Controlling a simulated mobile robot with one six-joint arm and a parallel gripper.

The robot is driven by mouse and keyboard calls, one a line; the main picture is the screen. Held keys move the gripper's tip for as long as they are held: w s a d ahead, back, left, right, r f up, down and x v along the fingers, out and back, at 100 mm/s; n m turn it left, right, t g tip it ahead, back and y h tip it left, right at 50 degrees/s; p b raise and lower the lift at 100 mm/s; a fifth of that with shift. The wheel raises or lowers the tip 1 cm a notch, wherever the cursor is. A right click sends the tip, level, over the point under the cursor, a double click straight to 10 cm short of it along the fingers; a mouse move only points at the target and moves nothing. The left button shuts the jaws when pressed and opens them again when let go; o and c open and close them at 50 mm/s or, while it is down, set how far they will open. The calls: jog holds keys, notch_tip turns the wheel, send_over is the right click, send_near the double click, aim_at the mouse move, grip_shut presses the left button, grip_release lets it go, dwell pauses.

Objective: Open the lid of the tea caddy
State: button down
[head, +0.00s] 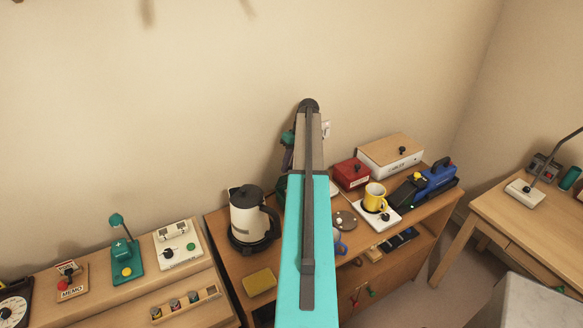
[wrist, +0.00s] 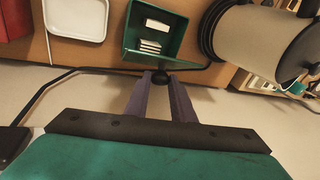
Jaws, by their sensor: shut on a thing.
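The tea caddy is a green box (wrist: 150,22) at the top of the wrist view. Its inside shows, with several white packets in it, so its lid stands open. My gripper (wrist: 160,82) is shut on the black lid knob (wrist: 160,76) at the caddy's near edge in that view. The lid itself is seen nearly edge-on and is hard to tell from the box wall. In the head view my arm hides most of the caddy; only a green sliver (head: 281,186) shows left of the arm.
The kettle (head: 246,213) stands close to the caddy, also in the wrist view (wrist: 258,42). A white tray (wrist: 76,22) lies on its other side. A red box (head: 351,173), a yellow mug (head: 375,197) and a blue device (head: 437,179) stand farther right. The wall is behind.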

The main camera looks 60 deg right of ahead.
jog(key=shift+w+d+g+y, duration=0.3)
jog(key=shift+w+g, duration=0.2)
jog(key=shift+w, duration=0.15)
jog(key=c, duration=1.5)
grip_release()
jog(key=b+v, duration=0.5)
jog(key=v, duration=0.8)
jog(key=shift+d+r, duration=0.1)
jog(key=shift+r, duration=0.25)
